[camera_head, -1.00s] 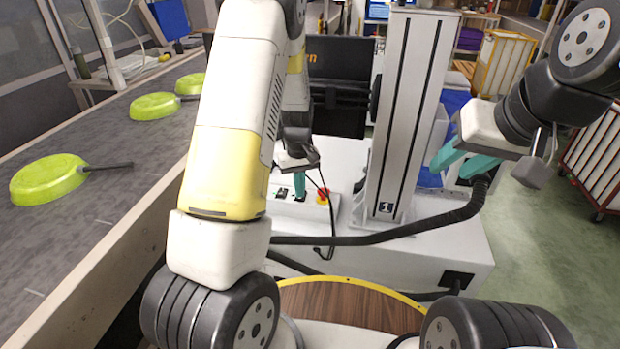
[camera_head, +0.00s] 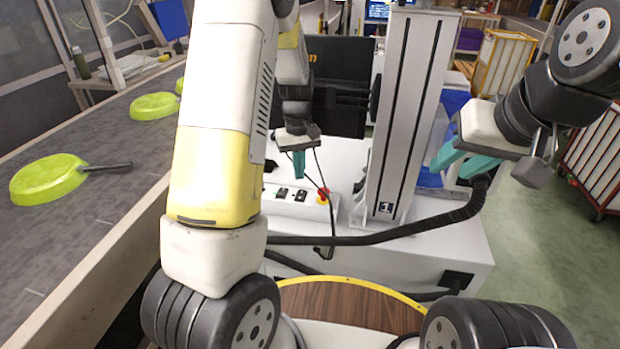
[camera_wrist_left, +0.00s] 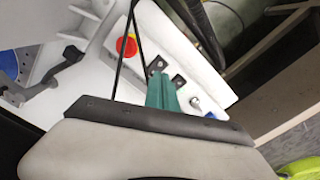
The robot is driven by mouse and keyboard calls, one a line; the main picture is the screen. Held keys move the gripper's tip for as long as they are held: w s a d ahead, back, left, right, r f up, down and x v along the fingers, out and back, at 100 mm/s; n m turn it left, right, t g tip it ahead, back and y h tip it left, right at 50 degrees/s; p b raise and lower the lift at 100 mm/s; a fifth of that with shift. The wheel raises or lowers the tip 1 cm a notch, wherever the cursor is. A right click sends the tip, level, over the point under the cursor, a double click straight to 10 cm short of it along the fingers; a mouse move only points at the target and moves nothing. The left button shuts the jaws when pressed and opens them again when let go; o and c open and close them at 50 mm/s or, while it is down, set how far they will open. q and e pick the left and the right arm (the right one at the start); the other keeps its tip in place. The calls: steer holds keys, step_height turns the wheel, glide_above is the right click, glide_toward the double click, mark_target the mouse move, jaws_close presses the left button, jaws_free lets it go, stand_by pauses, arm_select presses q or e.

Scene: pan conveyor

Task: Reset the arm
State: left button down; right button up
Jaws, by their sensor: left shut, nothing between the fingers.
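My left arm crosses the left middle of the head view and hides part of the conveyor. My right gripper (camera_head: 458,160) is at the right of the column, its teal fingers spread apart and empty.
The grey conveyor (camera_head: 112,208) runs along the left with green pans on it, a near one (camera_head: 48,180) and a farther one (camera_head: 153,106). A yellow-framed cart (camera_head: 503,64) stands at the back right.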

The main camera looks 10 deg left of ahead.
arm_select(q)
steer(key=shift+r, duration=0.15)
steer(key=s+d+r+m+t+h, duration=0.2)
steer(key=s+r+m+t, duration=0.4)
steer(key=s+r, duration=1.6)
steer(key=shift+s+r, duration=0.2)
steer(key=shift+s, duration=0.95)
